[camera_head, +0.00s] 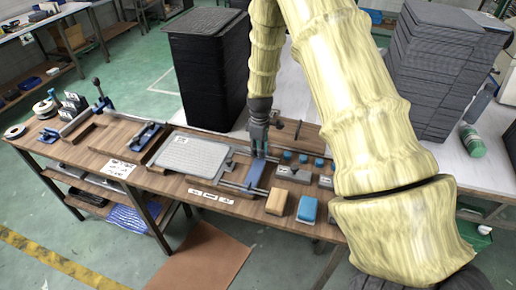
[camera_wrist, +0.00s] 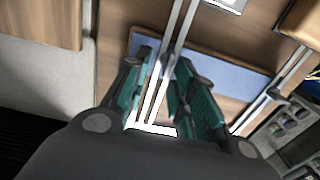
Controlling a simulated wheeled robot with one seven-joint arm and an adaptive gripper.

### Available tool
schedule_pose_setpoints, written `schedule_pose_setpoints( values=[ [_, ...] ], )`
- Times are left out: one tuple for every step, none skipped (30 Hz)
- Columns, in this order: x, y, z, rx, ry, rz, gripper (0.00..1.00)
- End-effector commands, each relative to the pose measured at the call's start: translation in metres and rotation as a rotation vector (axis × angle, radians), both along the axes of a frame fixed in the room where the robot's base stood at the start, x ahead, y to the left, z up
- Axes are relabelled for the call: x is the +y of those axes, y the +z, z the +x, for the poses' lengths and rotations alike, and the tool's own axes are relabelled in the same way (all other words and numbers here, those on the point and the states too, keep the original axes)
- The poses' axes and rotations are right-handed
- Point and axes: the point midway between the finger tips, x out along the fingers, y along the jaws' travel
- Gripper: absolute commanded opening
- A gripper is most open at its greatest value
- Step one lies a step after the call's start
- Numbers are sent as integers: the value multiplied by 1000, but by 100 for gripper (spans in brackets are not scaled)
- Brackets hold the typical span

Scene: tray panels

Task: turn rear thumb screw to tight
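My gripper (camera_head: 259,148) points down over the wooden bench at the rail fixture. In the wrist view its two teal-padded fingers (camera_wrist: 163,72) stand apart, with a gap between them. A pale rail (camera_wrist: 181,25) and a small grey part (camera_wrist: 167,62) show in that gap. I cannot tell whether the grey part is the rear thumb screw, or whether a finger touches it. A blue plate (camera_head: 255,174) lies at the rails just below the gripper; it also shows in the wrist view (camera_wrist: 228,70). The screw's turn position cannot be made out.
A grey panel (camera_head: 190,157) lies left of the gripper. Blue knobs (camera_head: 303,158) on grey blocks stand close on the right. A tan block (camera_head: 277,202) and a blue-topped block (camera_head: 307,209) lie in front. Tall black stacks (camera_head: 207,75) (camera_head: 440,75) rise behind.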

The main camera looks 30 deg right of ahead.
Motion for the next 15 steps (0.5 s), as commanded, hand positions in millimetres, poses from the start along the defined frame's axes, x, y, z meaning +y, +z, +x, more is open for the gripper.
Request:
schedule_pose_setpoints(
  values=[
    [0, 0, -1, -1, -1, 1, 26],
    [0, -1, -1, -1, -1, 1, 26],
    [0, -2, 0, 0, -1, 0, 26],
    [0, -3, 1, 1, -1, 0, 26],
    [0, -4, 3, 4, 0, 0, 26],
    [0, -5, 4, 6, 0, 0, 26],
    [0, -6, 5, 6, 1, 0, 26],
    [1, -6, 6, 8, 1, 0, 26],
    [1, -7, 6, 8, 2, 0, 26],
    [1, -7, 7, 9, 2, 0, 24],
    [1, -7, 7, 9, 2, 0, 19],
    [1, -7, 8, 9, 2, 0, 12],
    [1, -7, 8, 9, 2, 0, 6],
    [1, -7, 8, 9, 1, -1, 1],
    [1, -7, 8, 9, 1, -1, 0]
  ],
)
